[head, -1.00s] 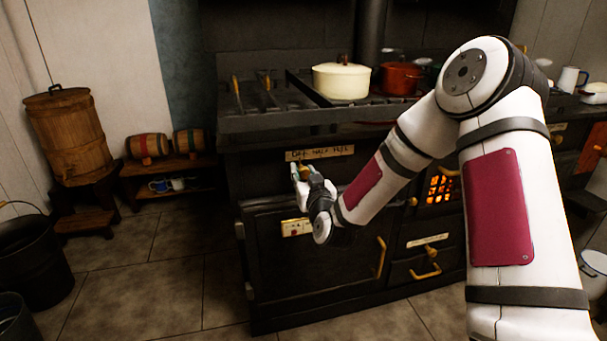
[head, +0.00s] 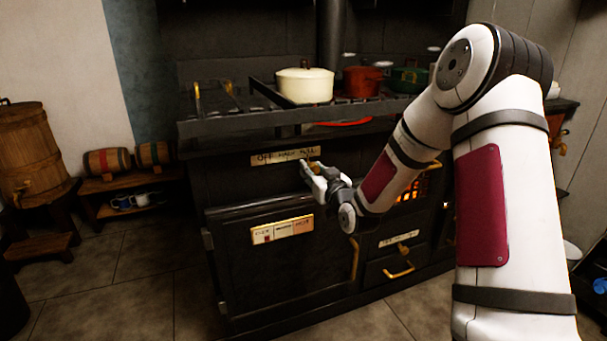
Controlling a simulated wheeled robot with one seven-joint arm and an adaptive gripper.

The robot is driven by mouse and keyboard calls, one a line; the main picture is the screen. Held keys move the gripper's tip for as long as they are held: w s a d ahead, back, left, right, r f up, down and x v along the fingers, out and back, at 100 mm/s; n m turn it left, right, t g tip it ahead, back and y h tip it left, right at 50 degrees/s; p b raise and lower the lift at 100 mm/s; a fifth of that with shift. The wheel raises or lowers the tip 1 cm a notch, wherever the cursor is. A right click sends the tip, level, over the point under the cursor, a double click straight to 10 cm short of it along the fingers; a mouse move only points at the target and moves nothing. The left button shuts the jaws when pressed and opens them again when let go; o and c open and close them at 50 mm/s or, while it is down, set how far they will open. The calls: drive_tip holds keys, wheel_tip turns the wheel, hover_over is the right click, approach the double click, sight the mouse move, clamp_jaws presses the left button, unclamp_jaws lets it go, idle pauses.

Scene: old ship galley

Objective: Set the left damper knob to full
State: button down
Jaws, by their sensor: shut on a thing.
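The damper label plate (head: 285,156), marked off, half and full, is on the dark stove front (head: 240,182) below the hob. My gripper (head: 309,166) is at the right end of this plate, just under the word full. It is shut on the small brass damper knob (head: 314,163), which is mostly hidden by the fingers. I cannot tell exactly where the knob points.
A cream pot (head: 305,86) and a red pot (head: 362,82) stand on the hob above. An oven door with a brass handle (head: 354,258) and a gauge plate (head: 282,229) lies below. The floor (head: 130,262) in front at left is clear.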

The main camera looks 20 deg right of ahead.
drive_tip(key=shift+d, duration=0.35)
drive_tip(key=c, duration=1.2)
unclamp_jaws()
drive_tip(key=shift+s+a, duration=0.1)
drive_tip(key=shift+s, duration=0.1)
drive_tip(key=s, duration=1.1)
drive_tip(key=shift+s, duration=0.3)
